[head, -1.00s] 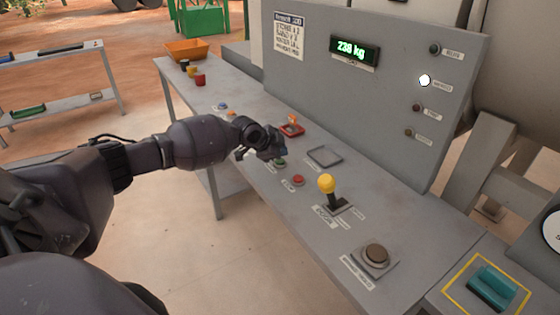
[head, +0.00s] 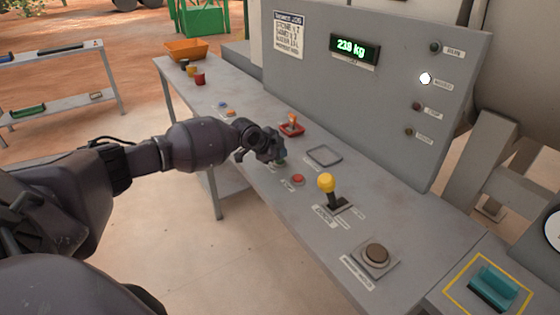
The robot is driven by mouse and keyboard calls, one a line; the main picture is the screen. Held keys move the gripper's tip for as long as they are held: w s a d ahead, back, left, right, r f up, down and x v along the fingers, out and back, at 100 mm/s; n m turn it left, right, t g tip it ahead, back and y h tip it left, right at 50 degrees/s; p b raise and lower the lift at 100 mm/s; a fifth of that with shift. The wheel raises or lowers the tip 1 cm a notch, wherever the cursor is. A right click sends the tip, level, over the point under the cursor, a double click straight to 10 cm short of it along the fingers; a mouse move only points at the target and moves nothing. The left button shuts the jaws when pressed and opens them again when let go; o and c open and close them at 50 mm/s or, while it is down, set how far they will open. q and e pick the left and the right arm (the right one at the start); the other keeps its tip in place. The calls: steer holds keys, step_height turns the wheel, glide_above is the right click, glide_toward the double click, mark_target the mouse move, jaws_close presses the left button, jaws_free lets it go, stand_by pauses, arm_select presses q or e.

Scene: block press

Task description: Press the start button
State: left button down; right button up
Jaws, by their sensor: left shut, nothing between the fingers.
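A small green button (head: 282,165) sits on the grey console table, left of a red button (head: 298,179). My left gripper (head: 277,158) is shut and empty, with its fingertips right at the green button, partly hiding it. I cannot tell whether they touch it or press it down. The label by the button is too small to read. My right gripper is not in view.
Near the gripper are a red-based orange switch (head: 291,123), an empty square frame (head: 324,156) and a yellow-knobbed lever (head: 327,185). A brown round button (head: 375,254) is nearer. The upright panel (head: 390,110) with a lit kg display (head: 355,48) stands behind.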

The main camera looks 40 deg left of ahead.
arm_select(q)
steer(key=shift+f, duration=0.5)
stand_by(1.0)
steer(key=shift+r, duration=0.95)
steer(key=shift+r+p, duration=1.25)
steer(key=shift+r, duration=1.35)
steer(key=shift+f, duration=0.15)
